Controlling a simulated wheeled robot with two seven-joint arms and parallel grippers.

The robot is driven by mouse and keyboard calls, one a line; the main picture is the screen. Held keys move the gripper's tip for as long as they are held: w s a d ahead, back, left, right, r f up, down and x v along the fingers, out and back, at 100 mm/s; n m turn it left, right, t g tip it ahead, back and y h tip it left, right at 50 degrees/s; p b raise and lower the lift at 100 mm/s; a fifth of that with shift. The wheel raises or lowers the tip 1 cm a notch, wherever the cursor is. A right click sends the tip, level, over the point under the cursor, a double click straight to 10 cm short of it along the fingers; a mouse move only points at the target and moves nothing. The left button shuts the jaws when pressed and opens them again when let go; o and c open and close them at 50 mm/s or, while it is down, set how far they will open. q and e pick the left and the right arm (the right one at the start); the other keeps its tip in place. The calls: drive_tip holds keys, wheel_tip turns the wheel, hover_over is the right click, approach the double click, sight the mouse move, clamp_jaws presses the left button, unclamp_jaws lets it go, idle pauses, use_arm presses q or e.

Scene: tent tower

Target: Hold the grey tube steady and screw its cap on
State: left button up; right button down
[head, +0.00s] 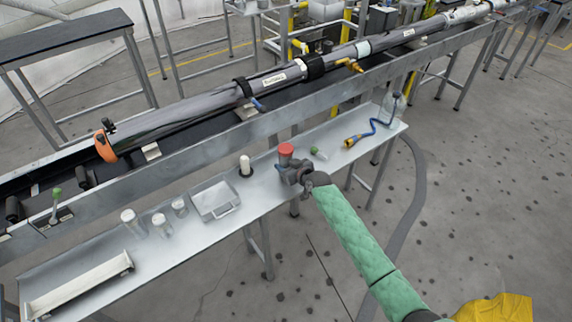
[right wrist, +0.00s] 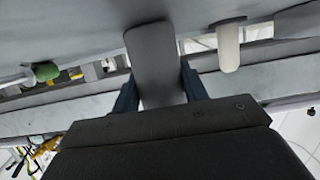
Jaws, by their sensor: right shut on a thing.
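The grey tube (right wrist: 155,60) stands upright on the metal side shelf, between the fingers of my right gripper. The right wrist view is turned over, with the shelf at the top. In the head view my right gripper (head: 296,172) reaches the tube from the front right and is shut on it. A red cap (head: 286,150) shows at the tube's top, above the gripper. I cannot tell whether it is threaded on or only resting there. The cap is hidden in the right wrist view. My left gripper is not in view.
On the shelf (head: 100,290), a white tube (head: 245,165) stands left of the gripper and a green-topped piece (head: 317,153) lies to the right. A metal tray (head: 215,200), clear jars (head: 162,224) and a blue cable (head: 383,124) are farther off. A long beam pipe (head: 190,108) runs behind.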

drive_tip(key=c, duration=0.8)
unclamp_jaws()
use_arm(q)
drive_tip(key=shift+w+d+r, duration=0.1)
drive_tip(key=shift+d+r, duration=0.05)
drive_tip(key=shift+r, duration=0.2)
use_arm(e)
drive_tip(key=shift+o, duration=0.2)
drive_tip(key=shift+r, duration=0.1)
drive_tip(key=shift+b+v, duration=0.35)
drive_tip(key=shift+v, duration=0.65)
drive_tip(key=shift+s+d, duration=0.5)
drive_tip(key=shift+s, duration=0.1)
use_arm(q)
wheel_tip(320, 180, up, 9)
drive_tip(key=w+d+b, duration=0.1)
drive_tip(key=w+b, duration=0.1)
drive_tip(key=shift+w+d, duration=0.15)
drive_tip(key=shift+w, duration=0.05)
use_arm(e)
drive_tip(key=v, duration=0.8)
drive_tip(key=shift+r, duration=0.3)
